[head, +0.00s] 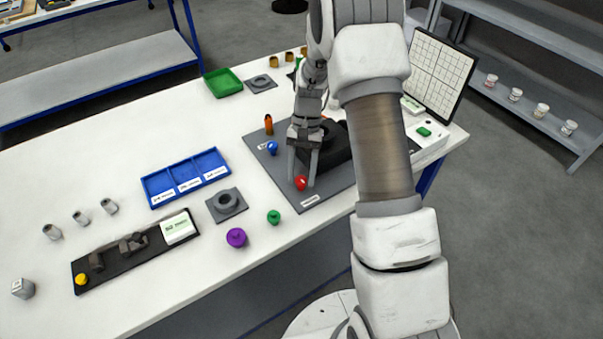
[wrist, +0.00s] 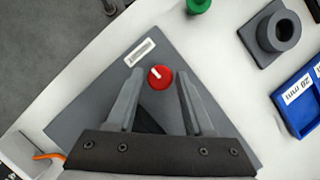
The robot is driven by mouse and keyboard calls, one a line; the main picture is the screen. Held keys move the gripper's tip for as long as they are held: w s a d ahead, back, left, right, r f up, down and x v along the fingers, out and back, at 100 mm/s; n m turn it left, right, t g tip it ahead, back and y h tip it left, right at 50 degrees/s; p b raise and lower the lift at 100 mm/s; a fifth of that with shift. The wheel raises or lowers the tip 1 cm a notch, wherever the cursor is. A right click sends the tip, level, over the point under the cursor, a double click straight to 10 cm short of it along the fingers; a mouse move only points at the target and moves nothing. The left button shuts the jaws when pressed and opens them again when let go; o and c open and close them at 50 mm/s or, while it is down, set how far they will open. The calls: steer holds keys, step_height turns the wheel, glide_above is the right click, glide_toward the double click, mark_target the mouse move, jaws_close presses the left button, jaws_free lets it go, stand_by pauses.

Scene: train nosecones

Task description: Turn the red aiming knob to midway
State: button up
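The red knob (head: 300,183) sits on the near end of a dark grey plate (head: 330,193). In the wrist view the red knob (wrist: 160,78) is round, with a white pointer mark angled toward the upper left. My gripper (head: 302,180) points down over the plate, with its fingers on either side of the knob. In the wrist view my gripper (wrist: 158,88) is open, with a gap between each finger and the knob. A white label (wrist: 139,52) lies on the plate beside the knob. No scale marks can be made out.
Left are a blue tray (head: 157,186), a grey ring block (head: 226,204), and purple (head: 236,237) and green (head: 273,216) knobs.

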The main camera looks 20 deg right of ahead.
steer(key=shift+o, duration=0.9)
steer(key=v, duration=1.7)
steer(key=shift+r, duration=0.2)
steer(key=shift+w+d, duration=0.1)
